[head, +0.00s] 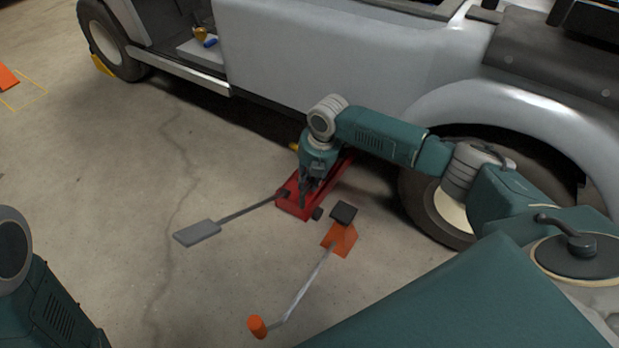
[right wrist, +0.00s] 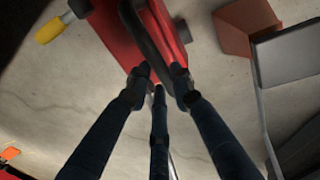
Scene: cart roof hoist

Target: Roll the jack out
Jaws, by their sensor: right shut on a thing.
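The red jack (head: 291,207) stands on the floor beside the cart, its far end reaching toward the shadow under the cart's side. A rod with a flat grey pedal (head: 197,233) sticks out from its near end to the left. My right gripper (head: 307,188) is over the near end of the jack, pointing down. In the right wrist view its fingers (right wrist: 157,82) are shut on a dark curved handle (right wrist: 150,38) on the red jack body (right wrist: 107,38). My left gripper is out of view; only part of my left arm shows.
The grey cart (head: 330,55) spans the back, with a wheel (head: 440,210) right of the jack. An orange stand with a black pad (head: 342,214) and a crank rod with an orange grip (head: 257,327) lies close in front.

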